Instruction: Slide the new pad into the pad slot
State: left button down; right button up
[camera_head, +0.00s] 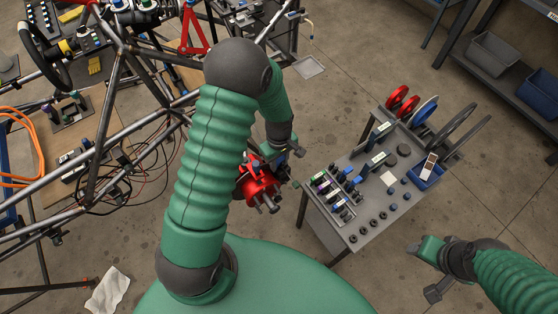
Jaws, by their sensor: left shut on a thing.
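My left gripper (282,152) is at the red caliper (262,184), just above and to the right of it in the picture. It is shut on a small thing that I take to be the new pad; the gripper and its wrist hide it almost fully. The pad slot is not clear either, because my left arm and hand cover part of the caliper. I cannot tell whether the pad touches the slot. My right gripper (424,271) is open and empty, low at the right, over bare floor and away from the caliper.
A grey work table (352,222) right of the caliper holds bottles, small round parts, discs and a blue bin (427,178). The tube chassis (110,105) fills the left, with loose cables below. A shelf with bins (492,57) stands at upper right. Floor between table and shelf is clear.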

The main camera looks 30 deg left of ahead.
pick_arm(q)
jog(key=shift+f, duration=0.25)
jog(key=shift+r, duration=0.1)
jog(key=shift+r, duration=0.1)
jog(key=shift+r+p, duration=0.95)
jog(key=shift+p, duration=0.3)
jog(key=shift+f, duration=0.2)
dwell(0.4)
jog(key=shift+f+b, duration=0.5)
jog(key=shift+f, duration=0.15)
